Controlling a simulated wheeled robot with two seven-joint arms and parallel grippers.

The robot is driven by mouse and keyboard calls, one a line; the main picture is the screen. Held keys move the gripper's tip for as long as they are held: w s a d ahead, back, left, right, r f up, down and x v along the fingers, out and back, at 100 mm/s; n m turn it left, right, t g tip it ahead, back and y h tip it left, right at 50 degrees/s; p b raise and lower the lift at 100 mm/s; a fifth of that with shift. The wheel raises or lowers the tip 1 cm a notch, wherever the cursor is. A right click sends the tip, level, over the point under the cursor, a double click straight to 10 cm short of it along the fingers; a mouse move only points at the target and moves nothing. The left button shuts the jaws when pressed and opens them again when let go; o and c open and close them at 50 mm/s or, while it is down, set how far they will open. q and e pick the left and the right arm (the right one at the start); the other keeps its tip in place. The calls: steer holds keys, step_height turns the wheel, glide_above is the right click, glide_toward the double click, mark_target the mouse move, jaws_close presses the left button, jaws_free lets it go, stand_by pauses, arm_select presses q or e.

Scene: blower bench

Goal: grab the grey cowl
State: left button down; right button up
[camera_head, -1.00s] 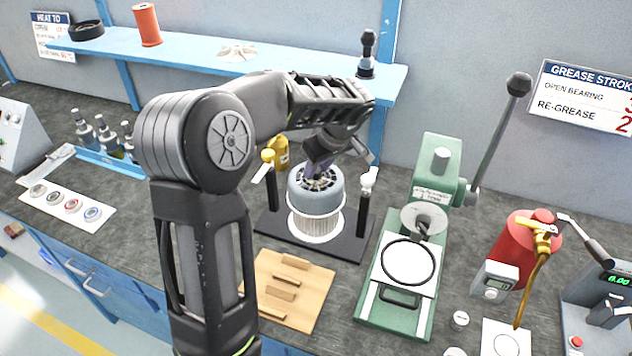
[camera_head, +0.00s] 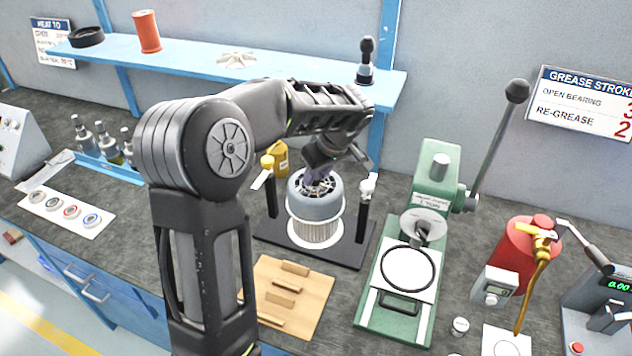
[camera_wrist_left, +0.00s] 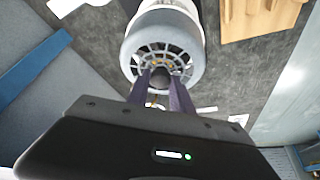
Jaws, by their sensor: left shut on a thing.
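The grey cowl (camera_head: 316,199) is a rounded blue-grey cap with a round spoked grille in its top. It sits upright on a white ribbed body on the black stand in the head view. In the left wrist view the cowl (camera_wrist_left: 133,50) is at top centre, with its grille facing the camera. My left gripper (camera_head: 316,177) reaches down onto the cowl from above. The exact contact is partly hidden. My right gripper is not in view.
The black stand (camera_head: 273,236) has two upright posts beside the cowl. A wooden block board (camera_head: 307,312) lies in front. A green press (camera_head: 425,200) stands to the right, then a red canister (camera_head: 523,262). A blue shelf (camera_head: 200,58) runs behind, above the bench.

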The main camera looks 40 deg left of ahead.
arm_select(q)
step_height(320, 180, up, 10)
steer(key=b, duration=0.1)
stand_by(0.4)
stand_by(0.5)
